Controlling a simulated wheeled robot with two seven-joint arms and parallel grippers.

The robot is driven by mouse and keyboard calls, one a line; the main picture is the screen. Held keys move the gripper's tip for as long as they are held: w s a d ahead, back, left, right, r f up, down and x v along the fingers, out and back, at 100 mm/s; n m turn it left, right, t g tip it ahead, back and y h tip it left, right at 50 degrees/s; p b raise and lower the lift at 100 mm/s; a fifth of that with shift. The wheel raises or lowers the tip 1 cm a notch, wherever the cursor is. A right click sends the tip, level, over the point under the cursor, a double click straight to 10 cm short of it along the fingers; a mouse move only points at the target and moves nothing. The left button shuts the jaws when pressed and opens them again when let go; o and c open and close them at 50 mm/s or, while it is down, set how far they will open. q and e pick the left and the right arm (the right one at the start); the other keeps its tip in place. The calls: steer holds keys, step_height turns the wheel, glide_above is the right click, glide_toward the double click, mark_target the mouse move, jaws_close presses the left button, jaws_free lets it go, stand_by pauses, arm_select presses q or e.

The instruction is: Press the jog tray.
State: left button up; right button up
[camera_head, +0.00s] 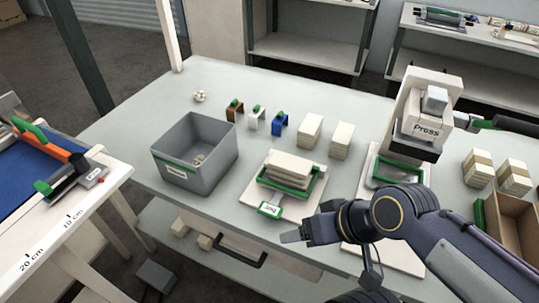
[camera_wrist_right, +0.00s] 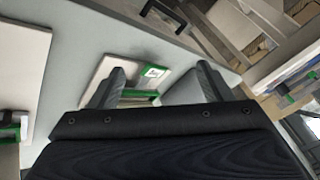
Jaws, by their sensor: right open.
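The jog tray (camera_head: 314,184) is a white base with a green frame and a front label, and a stack of cream sheets (camera_head: 290,167) lies in it. It stands on the grey table, right of the grey bin. My right gripper (camera_head: 290,238) is just in front of the tray, near the table's front edge, and holds nothing. In the right wrist view the tray's label (camera_wrist_right: 153,72) shows between the open fingers of my right gripper (camera_wrist_right: 160,70), and my gripper body hides part of the tray. My left gripper is not in view.
A grey bin (camera_head: 207,183) stands left of the tray. Cream stacks (camera_head: 310,130) and small coloured clips (camera_head: 257,115) sit behind it. A press (camera_head: 415,127) stands to the right, partly behind my arm. A brown open box (camera_head: 513,221) is at the far right.

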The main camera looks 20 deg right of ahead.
steer(key=shift+w+r, duration=0.1)
steer(key=shift+r, duration=0.05)
steer(key=c, duration=0.4)
steer(key=shift+w+d+r+n, duration=0.1)
steer(key=shift+w+r+n, duration=0.15)
steer(key=shift+n, duration=0.65)
steer(key=shift+c, duration=1.3)
steer(key=w+r+n+g, duration=0.1)
steer(key=w+n, duration=0.1)
steer(key=n, duration=0.2)
steer(key=w+r+n+g+h, duration=0.1)
steer(key=n, duration=0.2)
steer(key=w+r+n+g, duration=0.1)
steer(key=w+n, duration=0.1)
steer(key=n, duration=0.2)
steer(key=shift+w+d+r+n+b, duration=0.15)
steer(key=shift+w+d+n+b, duration=0.1)
steer(key=shift+w+n+b, duration=0.1)
jaws_close()
steer(key=w+a+r+n+g+h, duration=0.2)
steer(key=w+n, duration=0.6)
steer(key=n, duration=0.6)
steer(key=shift+w+a+r+g+h, duration=0.2)
steer(key=shift+g+h, duration=0.1)
steer(key=shift+h, duration=0.1)
